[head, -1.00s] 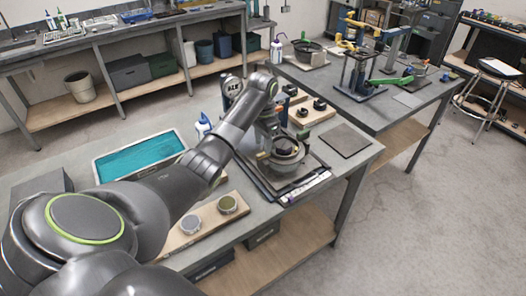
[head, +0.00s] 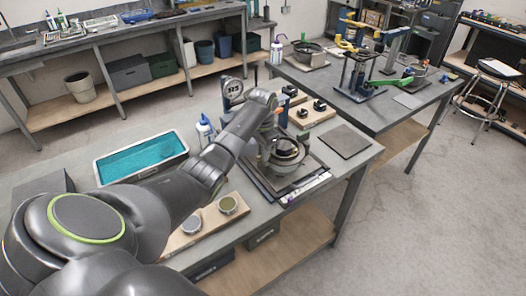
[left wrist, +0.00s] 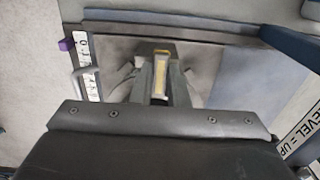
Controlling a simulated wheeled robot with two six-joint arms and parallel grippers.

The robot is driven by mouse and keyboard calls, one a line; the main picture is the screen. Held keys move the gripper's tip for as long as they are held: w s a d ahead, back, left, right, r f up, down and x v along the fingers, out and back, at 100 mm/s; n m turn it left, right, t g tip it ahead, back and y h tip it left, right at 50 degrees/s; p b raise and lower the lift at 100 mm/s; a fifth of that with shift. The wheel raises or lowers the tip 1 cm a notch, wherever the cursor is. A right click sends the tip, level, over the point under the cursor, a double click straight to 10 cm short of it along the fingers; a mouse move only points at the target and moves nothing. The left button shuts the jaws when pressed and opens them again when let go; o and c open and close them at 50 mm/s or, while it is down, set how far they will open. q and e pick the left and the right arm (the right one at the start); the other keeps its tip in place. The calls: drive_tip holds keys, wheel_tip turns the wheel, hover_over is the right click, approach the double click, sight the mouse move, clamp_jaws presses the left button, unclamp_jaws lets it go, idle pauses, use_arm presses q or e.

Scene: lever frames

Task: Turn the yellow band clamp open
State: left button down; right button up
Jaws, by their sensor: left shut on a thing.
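In the left wrist view a narrow pale lever with a yellow band (left wrist: 161,72) stands between my fingers; it appears to be the yellow band clamp. My left gripper (left wrist: 160,88) is shut on it. In the head view my left gripper (head: 270,138) is at the fixture with a round dark-and-metal part (head: 288,150) on the near bench. My wrist and fingers hide most of the clamp there, so its angle cannot be told. My right gripper is not in view.
The fixture stands on a dark base plate (head: 306,184) near the bench edge. A round gauge (head: 233,88) and a blue-and-white bottle (head: 204,128) are close behind my arm. A teal-lined tray (head: 140,157) is left, and two round tins on a board (head: 210,222) are in front.

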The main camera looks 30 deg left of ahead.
use_arm(q)
drive_tip(key=m+p, duration=0.2)
drive_tip(key=m, duration=0.1)
drive_tip(key=shift+r+p, duration=0.15)
drive_tip(key=shift+p, duration=0.15)
drive_tip(key=m+p, duration=0.2)
drive_tip(key=m, duration=0.3)
drive_tip(key=shift+m, duration=0.4)
drive_tip(key=m+p, duration=0.1)
drive_tip(key=m, duration=0.3)
drive_tip(key=shift+d+m, duration=0.1)
drive_tip(key=shift+m, duration=0.2)
drive_tip(key=m, duration=0.4)
drive_tip(key=shift+s, duration=0.1)
drive_tip(key=shift+m+p, duration=0.3)
drive_tip(key=shift+m, duration=0.1)
drive_tip(key=c, duration=1.4)
unclamp_jaws()
